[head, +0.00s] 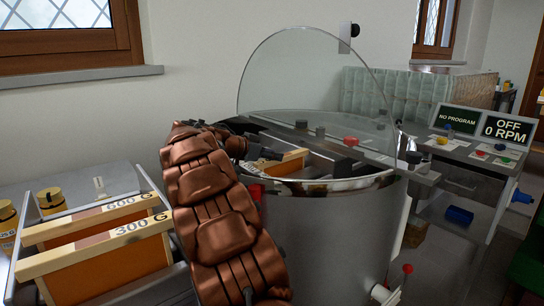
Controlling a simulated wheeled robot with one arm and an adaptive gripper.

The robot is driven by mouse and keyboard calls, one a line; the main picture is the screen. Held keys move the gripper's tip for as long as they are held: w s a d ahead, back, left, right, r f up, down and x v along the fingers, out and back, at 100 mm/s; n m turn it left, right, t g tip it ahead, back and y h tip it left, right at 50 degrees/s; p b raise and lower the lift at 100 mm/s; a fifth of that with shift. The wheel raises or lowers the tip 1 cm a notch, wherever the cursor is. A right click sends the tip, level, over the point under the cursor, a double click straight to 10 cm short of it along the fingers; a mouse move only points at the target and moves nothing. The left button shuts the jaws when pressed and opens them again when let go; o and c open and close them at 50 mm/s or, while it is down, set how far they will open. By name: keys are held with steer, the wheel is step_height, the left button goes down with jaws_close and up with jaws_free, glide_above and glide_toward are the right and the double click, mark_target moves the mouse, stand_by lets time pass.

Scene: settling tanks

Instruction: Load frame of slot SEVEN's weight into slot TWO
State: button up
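A metal drum (330,240) stands in the middle with a clear half-round lid raised behind its opening. One wooden frame (290,160) shows inside the drum, partly hidden by the rim and my arm. My copper-coloured arm reaches across to the drum, and my dark gripper (268,155) is over the opening beside this frame's left end. I cannot tell whether the fingers hold it. Two frames stand in the rack at left: one marked 600 G (92,218) behind one marked 300 G (105,258). No slot numbers are readable in the drum.
Yellow-topped cylinders (50,196) stand by the rack at left. A control desk (470,152) at right has coloured buttons and screens reading NO PROGRAM (458,119) and OFF 0 RPM (503,129). A red-knobbed lever (407,268) sticks out at the drum's lower right.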

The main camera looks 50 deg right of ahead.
steer(key=o, duration=0.4)
steer(key=shift+f, duration=0.1)
steer(key=shift+r, duration=5)
